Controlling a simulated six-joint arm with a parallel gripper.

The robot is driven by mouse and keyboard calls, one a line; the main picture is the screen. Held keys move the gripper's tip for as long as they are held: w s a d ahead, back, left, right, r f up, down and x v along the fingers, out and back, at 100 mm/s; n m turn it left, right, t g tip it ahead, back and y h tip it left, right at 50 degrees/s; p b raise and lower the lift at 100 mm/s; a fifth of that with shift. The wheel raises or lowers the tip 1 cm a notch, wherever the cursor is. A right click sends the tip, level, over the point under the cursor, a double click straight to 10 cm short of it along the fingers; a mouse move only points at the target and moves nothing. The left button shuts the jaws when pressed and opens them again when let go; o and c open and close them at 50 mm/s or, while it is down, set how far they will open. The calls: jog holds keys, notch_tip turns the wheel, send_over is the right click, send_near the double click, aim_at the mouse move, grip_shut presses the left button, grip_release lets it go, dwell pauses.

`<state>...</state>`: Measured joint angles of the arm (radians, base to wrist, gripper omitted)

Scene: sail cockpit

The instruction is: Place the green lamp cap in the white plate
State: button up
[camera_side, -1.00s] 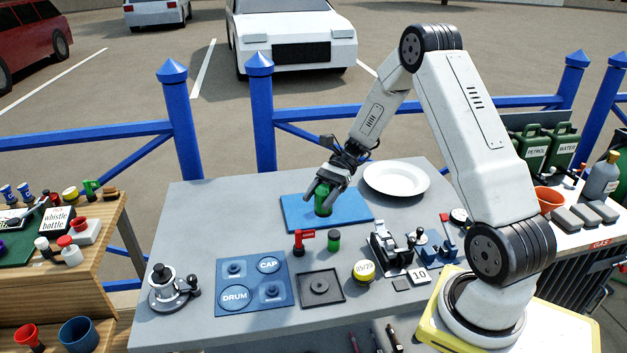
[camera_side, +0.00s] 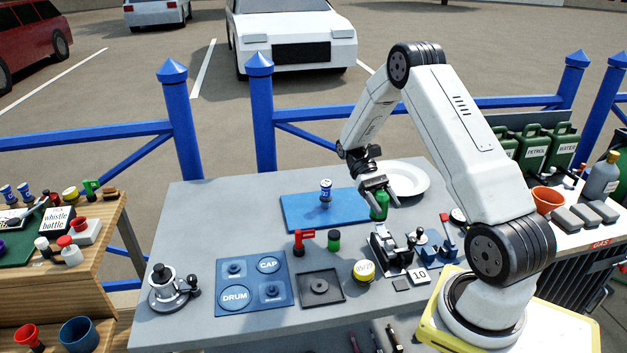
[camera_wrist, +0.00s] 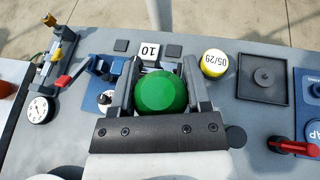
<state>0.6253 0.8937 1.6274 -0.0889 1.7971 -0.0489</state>
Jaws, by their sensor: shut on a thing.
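The green lamp cap (camera_side: 379,206) is between the fingers of my gripper (camera_side: 376,192), which is shut on it. In the wrist view the cap (camera_wrist: 162,92) shows as a rounded green top between the two fingers (camera_wrist: 163,85). The gripper holds it near the front-left side of the white plate (camera_side: 419,190), partly in front of the plate in the side view. Whether the cap is over the plate's rim or short of it I cannot tell. The plate looks empty where it shows. In the wrist view a pale shape lies along the bottom edge.
A blue-and-white small cylinder (camera_side: 326,190) stands on the blue mat (camera_side: 298,212). A blue panel (camera_side: 240,285) lies front left.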

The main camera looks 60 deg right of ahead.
jog(key=s+d+r+n+t+h, duration=0.2)
jog(key=d+r+n+h, duration=0.2)
jog(key=d+n+h, duration=0.5)
jog(key=s+d+r+n+t+h, duration=0.2)
jog(key=d+r+n+h, duration=0.3)
jog(key=d+n+h, duration=0.5)
jog(key=f, duration=0.1)
jog(key=f+m+y, duration=0.1)
jog(key=f, duration=0.1)
jog(key=d+f+m, duration=0.1)
jog(key=f, duration=0.1)
jog(key=shift+f, duration=0.25)
jog(key=w+d+f, duration=0.2)
jog(key=d+f, duration=0.1)
jog(key=w+d+f, duration=0.2)
jog(key=w+d, duration=0.1)
jog(key=w+d+f, duration=0.3)
jog(key=d, duration=0.1)
jog(key=shift+f, duration=0.3)
jog(key=shift+w+d+f, duration=0.25)
jog(key=shift+f, duration=0.2)
jog(key=shift+f, duration=0.1)
